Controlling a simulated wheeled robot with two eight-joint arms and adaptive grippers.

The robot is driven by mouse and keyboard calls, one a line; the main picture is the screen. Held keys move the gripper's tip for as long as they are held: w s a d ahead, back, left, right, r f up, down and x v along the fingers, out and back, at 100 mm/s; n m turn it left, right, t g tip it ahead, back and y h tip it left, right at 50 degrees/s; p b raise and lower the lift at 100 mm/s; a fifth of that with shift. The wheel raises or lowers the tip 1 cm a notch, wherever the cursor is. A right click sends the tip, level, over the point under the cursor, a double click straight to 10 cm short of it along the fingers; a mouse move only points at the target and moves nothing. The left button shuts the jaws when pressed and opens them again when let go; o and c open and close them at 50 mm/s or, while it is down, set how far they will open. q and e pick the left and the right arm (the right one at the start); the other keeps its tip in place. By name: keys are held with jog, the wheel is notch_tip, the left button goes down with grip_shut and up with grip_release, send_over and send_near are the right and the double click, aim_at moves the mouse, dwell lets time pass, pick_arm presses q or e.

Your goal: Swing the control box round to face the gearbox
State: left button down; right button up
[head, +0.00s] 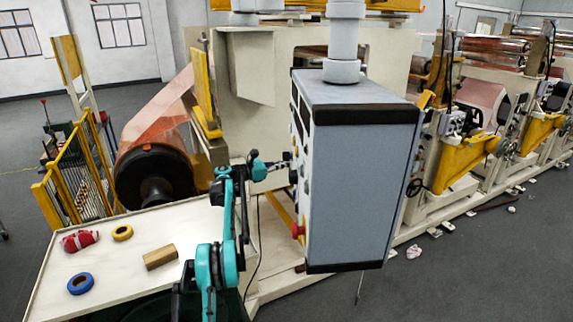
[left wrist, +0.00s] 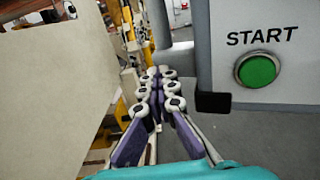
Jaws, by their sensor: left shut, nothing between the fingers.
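The control box (head: 362,185) is a tall grey cabinet with black edge trim, hanging from a grey post (head: 344,40). Its broad plain side shows in the head view; its button panel is on the left, seen edge-on, with a red knob (head: 297,230). In the left wrist view the panel (left wrist: 285,85) fills the right, with a green START button (left wrist: 258,70). My left gripper (head: 286,158) is beside the panel's side of the box; its purple-padded fingers (left wrist: 160,78) are shut and empty. Contact with the box is unclear. I cannot tell which machine part is the gearbox.
A pale table (head: 115,270) at lower left holds a red-and-white item (head: 80,240), yellow tape (head: 122,232), blue tape (head: 80,283) and a brown block (head: 160,257). A copper foil roll (head: 155,175) stands behind. Machines line the right; the floor at lower right is mostly clear.

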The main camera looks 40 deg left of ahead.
pick_arm(q)
jog(key=v, duration=1.2)
jog(key=shift+f, duration=0.1)
